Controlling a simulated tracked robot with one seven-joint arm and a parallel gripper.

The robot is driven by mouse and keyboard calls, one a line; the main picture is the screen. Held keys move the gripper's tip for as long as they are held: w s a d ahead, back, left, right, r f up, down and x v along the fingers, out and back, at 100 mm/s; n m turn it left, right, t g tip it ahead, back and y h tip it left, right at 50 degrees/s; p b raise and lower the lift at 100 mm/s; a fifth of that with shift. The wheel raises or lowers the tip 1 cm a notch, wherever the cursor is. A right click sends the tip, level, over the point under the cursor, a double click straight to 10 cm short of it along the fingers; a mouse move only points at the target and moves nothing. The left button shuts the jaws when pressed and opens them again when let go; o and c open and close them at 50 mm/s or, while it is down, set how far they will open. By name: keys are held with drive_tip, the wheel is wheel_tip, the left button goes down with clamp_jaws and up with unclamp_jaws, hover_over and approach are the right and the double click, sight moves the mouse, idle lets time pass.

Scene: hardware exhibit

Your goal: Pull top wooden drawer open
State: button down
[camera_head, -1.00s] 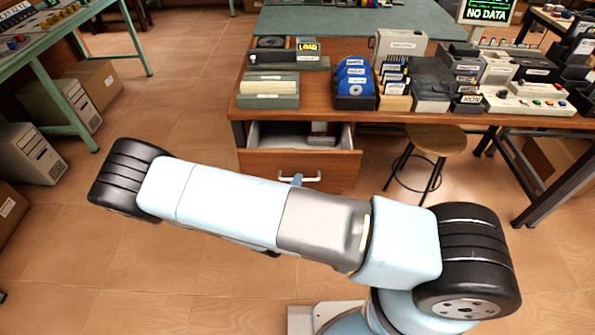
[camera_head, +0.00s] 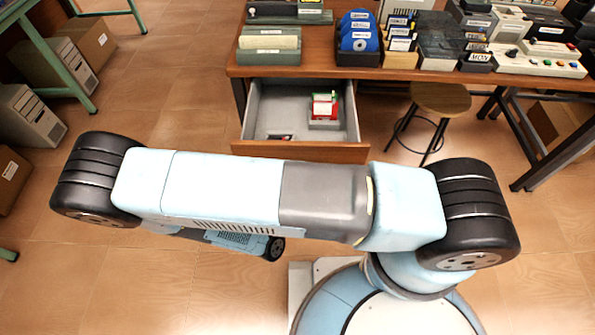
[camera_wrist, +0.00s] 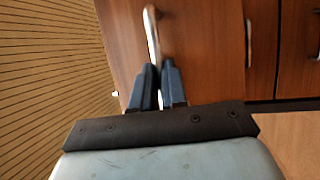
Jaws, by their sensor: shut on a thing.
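The top wooden drawer (camera_head: 300,150) stands well open under the desk in the head view, its grey inside showing. A red and white item and a small dark item lie in it. In the wrist view the drawer's wooden front (camera_wrist: 190,45) faces me, with its pale metal handle (camera_wrist: 151,30) in the middle. My gripper (camera_wrist: 158,68) is shut on this handle, with its dark fingers at the handle's lower end. In the head view my arm hides the handle and my gripper's fingers.
The wooden desk (camera_head: 415,76) carries disk holders, boxes and small devices. A round stool (camera_head: 440,98) stands right of the drawer. Other wooden fronts with a handle (camera_wrist: 249,42) show at right in the wrist view. Computer cases (camera_head: 30,118) stand at the left; the floor between is clear.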

drive_tip(key=shift+s+f, duration=0.15)
drive_tip(key=shift+f, duration=0.05)
drive_tip(key=c, duration=1.2)
unclamp_jaws()
drive_tip(key=shift+r, duration=0.1)
drive_tip(key=v, duration=1.3)
drive_tip(key=shift+s+a, duration=0.15)
drive_tip(key=shift+s, duration=0.15)
